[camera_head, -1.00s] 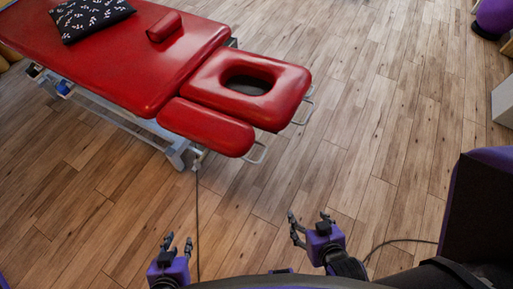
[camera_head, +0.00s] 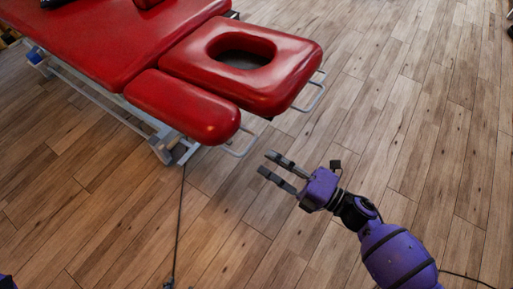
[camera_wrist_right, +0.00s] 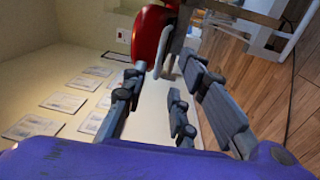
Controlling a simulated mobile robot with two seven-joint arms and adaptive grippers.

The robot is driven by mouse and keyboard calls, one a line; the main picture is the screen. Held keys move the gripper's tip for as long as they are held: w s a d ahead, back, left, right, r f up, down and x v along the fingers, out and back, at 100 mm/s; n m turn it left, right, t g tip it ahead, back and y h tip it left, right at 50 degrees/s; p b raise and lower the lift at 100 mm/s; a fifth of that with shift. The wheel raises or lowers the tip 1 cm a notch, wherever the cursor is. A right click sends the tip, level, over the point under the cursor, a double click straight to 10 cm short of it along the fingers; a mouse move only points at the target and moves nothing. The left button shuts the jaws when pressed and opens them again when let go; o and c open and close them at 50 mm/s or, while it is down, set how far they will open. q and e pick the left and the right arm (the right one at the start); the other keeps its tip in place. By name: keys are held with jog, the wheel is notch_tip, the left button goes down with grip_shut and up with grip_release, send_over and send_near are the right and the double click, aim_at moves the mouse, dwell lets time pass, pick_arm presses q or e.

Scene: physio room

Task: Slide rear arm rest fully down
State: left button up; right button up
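The massage table's red head section shows in the head view. A red padded arm rest (camera_head: 185,105) sits on its near side, beside the red face cushion (camera_head: 285,72) with an oval hole. A thin metal loop (camera_head: 240,148) sticks out at the arm rest's end, and another metal loop (camera_head: 315,93) at the cushion's end. No separate far-side arm rest can be made out. My right gripper (camera_head: 268,166) is open and empty, to the right of and nearer than the arm rest, touching nothing. In the right wrist view its spread fingers (camera_wrist_right: 163,75) point toward a red pad (camera_wrist_right: 150,38).
The long red table top (camera_head: 90,45) extends to the upper left on a white metal frame (camera_head: 160,143). A dark cable (camera_head: 180,215) lies on the wooden floor. The floor right of the table is clear. White sheets (camera_wrist_right: 62,102) hang on a pale wall in the wrist view.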

aim_at(248, 146)
jog(key=x, duration=0.8)
jog(key=shift+c, duration=0.3)
grip_shut()
jog(key=shift+a, duration=0.1)
